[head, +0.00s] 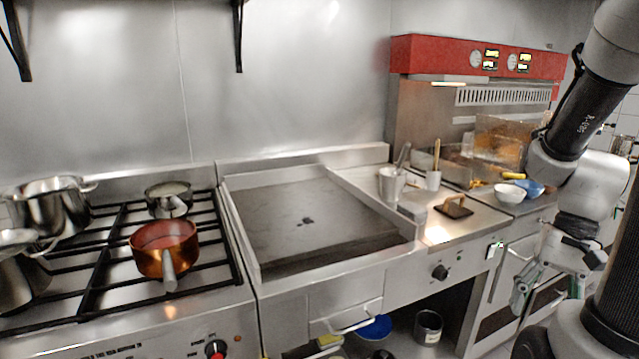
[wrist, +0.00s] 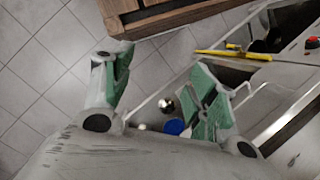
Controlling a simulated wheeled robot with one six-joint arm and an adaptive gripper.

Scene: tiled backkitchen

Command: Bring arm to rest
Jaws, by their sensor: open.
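My gripper (head: 541,284) hangs at the right of the head view, below the folded arm and in front of the counter's cabinet front. In the wrist view the two green-padded fingers of my gripper (wrist: 160,95) stand wide apart. Nothing is between the fingertips, and the tiled floor and a lower shelf show beyond them. My gripper looks empty and points downward.
A stove (head: 110,285) with a copper pan (head: 150,262) and steel pots stands at left. A flat griddle (head: 290,222) is in the middle. White (head: 507,194) and blue (head: 531,187) bowls stand near my arm. Tiled floor (wrist: 40,90) shows left in the wrist view.

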